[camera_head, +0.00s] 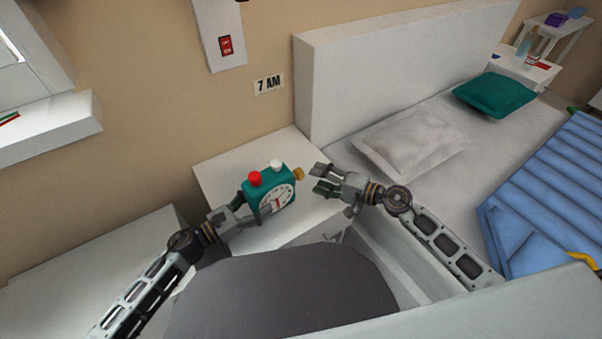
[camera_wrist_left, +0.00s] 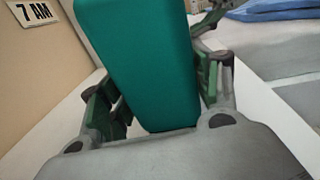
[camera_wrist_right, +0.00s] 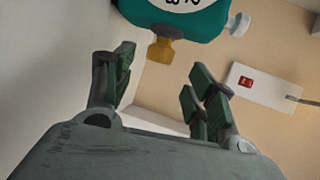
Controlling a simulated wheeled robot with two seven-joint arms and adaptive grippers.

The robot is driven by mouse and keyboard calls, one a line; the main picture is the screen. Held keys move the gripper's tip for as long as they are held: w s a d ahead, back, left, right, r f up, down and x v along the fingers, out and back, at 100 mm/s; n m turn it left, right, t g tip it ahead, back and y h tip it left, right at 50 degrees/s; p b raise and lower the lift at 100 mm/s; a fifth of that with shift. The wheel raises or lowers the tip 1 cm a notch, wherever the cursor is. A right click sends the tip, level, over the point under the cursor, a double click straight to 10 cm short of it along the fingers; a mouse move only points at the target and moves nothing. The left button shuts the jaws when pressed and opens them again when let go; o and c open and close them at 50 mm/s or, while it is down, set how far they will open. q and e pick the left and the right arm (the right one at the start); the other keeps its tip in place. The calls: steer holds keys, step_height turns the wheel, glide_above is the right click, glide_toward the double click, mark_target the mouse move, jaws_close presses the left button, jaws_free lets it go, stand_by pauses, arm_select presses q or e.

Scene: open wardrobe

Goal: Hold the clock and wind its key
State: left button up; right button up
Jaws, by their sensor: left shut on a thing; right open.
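The teal clock (camera_head: 270,190) has a white dial, a red knob (camera_head: 254,178) and a white knob (camera_head: 277,166) on top, and a yellow-brown key (camera_head: 299,174) on its right side. My left gripper (camera_head: 253,205) is shut on the clock from the left. In the left wrist view the clock (camera_wrist_left: 148,60) fills the space between the fingers. My right gripper (camera_head: 318,179) is open and empty, just right of the key and apart from it. In the right wrist view the key (camera_wrist_right: 161,48) shows beyond the open fingers (camera_wrist_right: 160,90).
A white bedside table (camera_head: 222,172) lies beneath the clock. To the right is a bed with a white headboard (camera_head: 380,55), a pale pillow (camera_head: 410,142), a teal pillow (camera_head: 494,95) and a blue blanket (camera_head: 550,190). A "7 AM" sign (camera_head: 268,84) is on the wall.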

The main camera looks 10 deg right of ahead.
mark_target(304, 173)
steer(key=shift+x, duration=3.6)
steer(key=c, duration=1)
steer(key=shift+a, duration=0.1)
steer(key=shift+c, duration=0.2)
steer(key=shift+s+a+r+m+g+h, duration=0.15)
steer(key=shift+m+g+h, duration=0.25)
steer(key=shift+g+h, duration=0.5)
steer(key=shift+m+g+h, duration=0.4)
steer(key=shift+g+h, duration=0.2)
steer(key=shift+g, duration=0.3)
